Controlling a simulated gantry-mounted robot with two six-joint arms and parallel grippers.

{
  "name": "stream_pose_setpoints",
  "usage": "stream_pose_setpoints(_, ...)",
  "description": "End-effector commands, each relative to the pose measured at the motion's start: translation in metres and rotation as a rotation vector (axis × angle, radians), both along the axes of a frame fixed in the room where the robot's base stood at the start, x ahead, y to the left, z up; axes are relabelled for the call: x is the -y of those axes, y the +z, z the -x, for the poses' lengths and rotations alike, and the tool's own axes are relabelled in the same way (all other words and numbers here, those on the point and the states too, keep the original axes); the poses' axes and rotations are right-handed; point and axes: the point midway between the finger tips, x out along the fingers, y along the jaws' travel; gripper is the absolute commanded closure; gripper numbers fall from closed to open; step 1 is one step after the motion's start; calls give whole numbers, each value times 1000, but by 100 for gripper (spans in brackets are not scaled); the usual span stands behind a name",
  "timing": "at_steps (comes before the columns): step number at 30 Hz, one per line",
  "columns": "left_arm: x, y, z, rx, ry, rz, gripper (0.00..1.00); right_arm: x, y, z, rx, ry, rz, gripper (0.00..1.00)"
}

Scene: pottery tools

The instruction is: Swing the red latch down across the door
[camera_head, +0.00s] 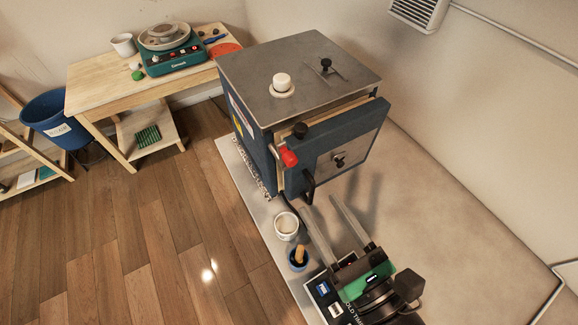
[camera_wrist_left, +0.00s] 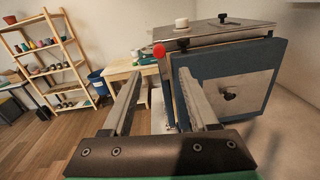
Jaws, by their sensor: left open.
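The red latch (camera_head: 288,157) is at the left edge of the blue kiln door (camera_head: 359,133). In the left wrist view, its round red end (camera_wrist_left: 158,50) is at the top of an upright bar beside the door (camera_wrist_left: 235,75). The door lies close against the kiln body, with a tan seam between them. A dark handle (camera_head: 309,187) is low on the door's left side. My left gripper (camera_head: 318,205) is open and empty, below and in front of the door. In the left wrist view its fingers (camera_wrist_left: 160,73) appear either side of the latch bar, apart from it.
The kiln top (camera_head: 315,62) carries a white plug (camera_head: 282,82). A white cup (camera_head: 286,225) and a small blue pot (camera_head: 298,260) stand on the grey base left of my arm. A wooden table (camera_head: 95,85) holds a green wheel (camera_head: 170,62).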

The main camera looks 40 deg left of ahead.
Motion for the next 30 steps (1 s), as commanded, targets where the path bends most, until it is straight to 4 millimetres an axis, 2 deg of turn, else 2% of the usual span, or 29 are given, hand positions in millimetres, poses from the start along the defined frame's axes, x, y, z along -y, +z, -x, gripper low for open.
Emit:
stream_pose_setpoints(5,-14,3,-7,1,4,-1,40,0,6,0,1,0,0,50)
stream_pose_setpoints(15,-80,4,-39,1,8,-1,40,0,17,0,0,0,0,50)
stream_pose_setpoints(18,-94,4,-47,1,7,-1,40,0,18,0,0,0,0,50)
stream_pose_setpoints(23,-104,3,-53,1,4,-1,40,0,19,0,0,0,0,50)
stream_pose_setpoints(30,-105,3,-53,1,3,-1,40,0,18,0,0,0,0,50)
